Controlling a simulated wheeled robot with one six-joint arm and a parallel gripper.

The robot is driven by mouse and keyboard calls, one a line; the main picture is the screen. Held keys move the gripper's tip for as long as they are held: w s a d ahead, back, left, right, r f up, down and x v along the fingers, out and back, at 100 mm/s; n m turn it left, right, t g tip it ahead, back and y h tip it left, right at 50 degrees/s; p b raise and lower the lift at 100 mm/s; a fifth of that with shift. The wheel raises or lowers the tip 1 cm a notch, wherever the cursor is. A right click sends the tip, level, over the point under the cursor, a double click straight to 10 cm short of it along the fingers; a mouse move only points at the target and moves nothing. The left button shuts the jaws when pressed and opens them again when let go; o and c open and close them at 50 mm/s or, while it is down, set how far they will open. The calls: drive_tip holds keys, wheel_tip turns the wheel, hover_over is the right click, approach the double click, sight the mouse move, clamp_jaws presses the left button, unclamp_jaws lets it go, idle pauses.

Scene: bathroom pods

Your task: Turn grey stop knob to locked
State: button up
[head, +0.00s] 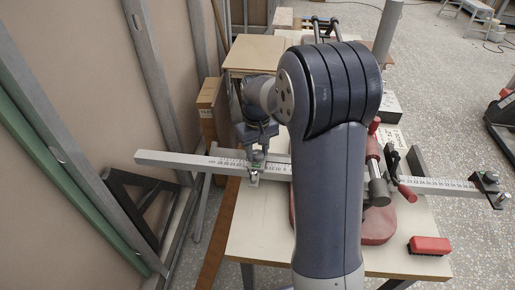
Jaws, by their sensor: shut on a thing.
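A long pale measuring rail (165,158) with a printed scale crosses the workbench from left to right. A small stop (254,178) with a silvery lower part and a bit of green sits on the rail's left part. My gripper (259,152) points down over this stop, its fingers close together on the grey knob at its top. The fingers hide most of the knob, so its turned position cannot be told. My dark arm covers the middle of the rail.
A red-handled clamp (406,192) and a red machine base (379,226) stand right of my arm. A red brush (430,245) lies on the bench (262,222). Another stop (493,183) sits at the rail's right end. Metal studs (150,70) line the left wall.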

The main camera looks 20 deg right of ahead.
sight(257, 153)
drive_tip(key=shift+m, duration=1.9)
drive_tip(key=o, duration=1)
wheel_tip(257, 153, up, 11)
drive_tip(key=shift+f, duration=0.1)
wheel_tip(257, 153, down, 11)
drive_tip(key=shift+r, duration=0.1)
